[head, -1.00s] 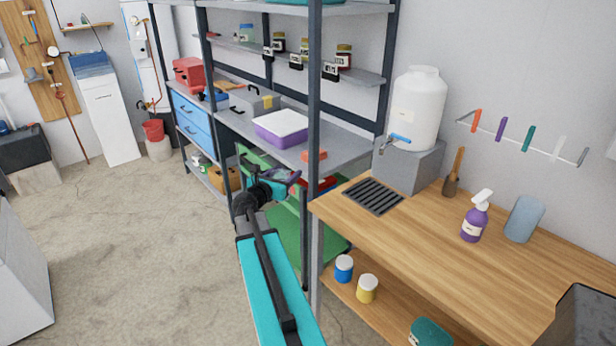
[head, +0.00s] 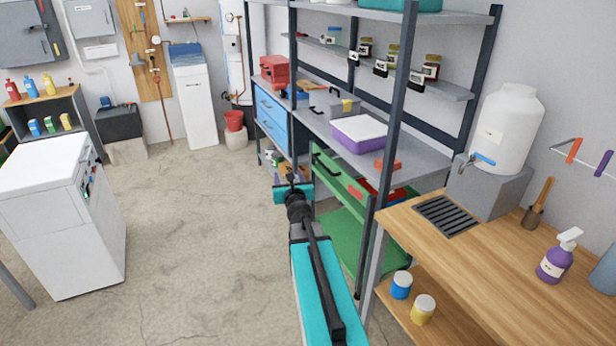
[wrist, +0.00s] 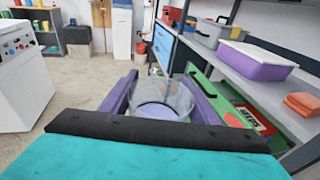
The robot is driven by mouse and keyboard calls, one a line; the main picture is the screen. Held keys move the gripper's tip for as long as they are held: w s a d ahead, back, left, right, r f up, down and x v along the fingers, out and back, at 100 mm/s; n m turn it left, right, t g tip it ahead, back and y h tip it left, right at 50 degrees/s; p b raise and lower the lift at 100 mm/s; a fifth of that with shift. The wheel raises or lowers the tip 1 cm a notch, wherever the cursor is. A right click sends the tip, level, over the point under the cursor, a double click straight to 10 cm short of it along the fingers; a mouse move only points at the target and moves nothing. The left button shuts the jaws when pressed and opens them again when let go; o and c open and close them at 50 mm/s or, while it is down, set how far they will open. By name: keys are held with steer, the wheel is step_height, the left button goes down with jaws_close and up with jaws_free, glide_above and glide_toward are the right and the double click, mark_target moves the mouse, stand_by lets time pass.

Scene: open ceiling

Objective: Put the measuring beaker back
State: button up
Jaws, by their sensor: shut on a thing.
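The measuring beaker (wrist: 160,100) is a clear, round, see-through vessel in the wrist view. It sits between the two purple fingers of my gripper (wrist: 158,92), one on each side, and my gripper is shut on it. In the head view my gripper (head: 292,186) is held out over the floor in front of the grey shelf unit, left of the open green drawer. The beaker cannot be made out clearly there, behind my wrist.
The shelf unit (head: 400,120) carries a purple box with a white lid (head: 360,134) and a grey toolbox. The green drawer (head: 340,172) stands open. A wooden bench (head: 480,265) is at right, a white appliance (head: 62,215) at left. The floor between is clear.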

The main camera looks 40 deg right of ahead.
steer(key=w+a+n+t+y, duration=0.1)
steer(key=a+n+y, duration=0.7)
steer(key=a, duration=1)
steer(key=w+y, duration=0.1)
steer(key=y, duration=0.2)
steer(key=shift+w+a+f+t, duration=0.3)
steer(key=shift+a+f+t, duration=0.05)
steer(key=shift+f+t, duration=0.05)
steer(key=s+a+n+y, duration=0.1)
steer(key=a+y, duration=0.1)
steer(key=s+a+n+g+y, duration=0.1)
steer(key=a, duration=0.2)
steer(key=s+a+n+g+y, duration=0.1)
steer(key=a+n+y, duration=0.1)
steer(key=a, duration=0.1)
steer(key=shift+s+a+y, duration=0.1)
steer(key=shift+a+y, duration=0.1)
steer(key=shift+y, duration=0.1)
steer(key=shift+s+a+r+n+g+y, duration=0.1)
steer(key=shift+s+a+n+g+y, duration=0.7)
steer(key=shift+s+a, duration=0.45)
steer(key=shift+s+a+r+n+g+y, duration=0.1)
steer(key=shift+s+a+n+g+y, duration=0.7)
steer(key=shift+s+a, duration=0.4)
steer(key=shift+s+a+n+g+y, duration=0.8)
steer(key=shift+s+a, duration=0.25)
steer(key=shift+a, duration=0.35)
steer(key=shift+d, duration=0.1)
